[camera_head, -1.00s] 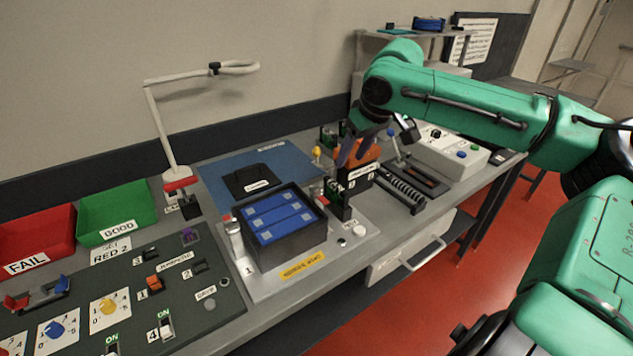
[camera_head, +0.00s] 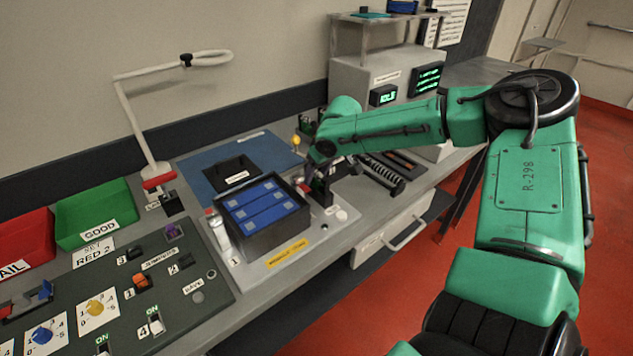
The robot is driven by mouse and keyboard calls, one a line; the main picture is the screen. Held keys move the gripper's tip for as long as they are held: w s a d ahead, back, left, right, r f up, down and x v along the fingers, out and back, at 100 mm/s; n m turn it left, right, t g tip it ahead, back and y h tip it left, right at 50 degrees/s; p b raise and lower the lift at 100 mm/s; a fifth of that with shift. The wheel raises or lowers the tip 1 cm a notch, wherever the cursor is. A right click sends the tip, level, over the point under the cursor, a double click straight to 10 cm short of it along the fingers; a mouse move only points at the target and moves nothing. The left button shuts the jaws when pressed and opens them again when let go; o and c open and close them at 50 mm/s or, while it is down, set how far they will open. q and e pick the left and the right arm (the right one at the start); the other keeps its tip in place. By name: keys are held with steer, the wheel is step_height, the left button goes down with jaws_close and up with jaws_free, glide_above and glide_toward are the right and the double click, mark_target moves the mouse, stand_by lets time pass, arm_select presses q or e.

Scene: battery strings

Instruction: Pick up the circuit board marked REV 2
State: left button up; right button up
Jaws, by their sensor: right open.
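No REV 2 marking can be read in the head view, so I cannot tell which part is that circuit board. Small dark upright parts with green (camera_head: 306,126) show just behind my right forearm, partly hidden by it. My left gripper is not in view.
A blue mat (camera_head: 270,150) with a black pad (camera_head: 233,172) lies behind the box. A lamp (camera_head: 150,140) stands left of it, near green (camera_head: 97,212) and red (camera_head: 22,240) bins. A switch panel (camera_head: 205,320) fills the front left. A rail with a spring (camera_head: 380,172) lies right.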

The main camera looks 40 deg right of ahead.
jaws_close()
steer(key=shift+r, duration=0.1)
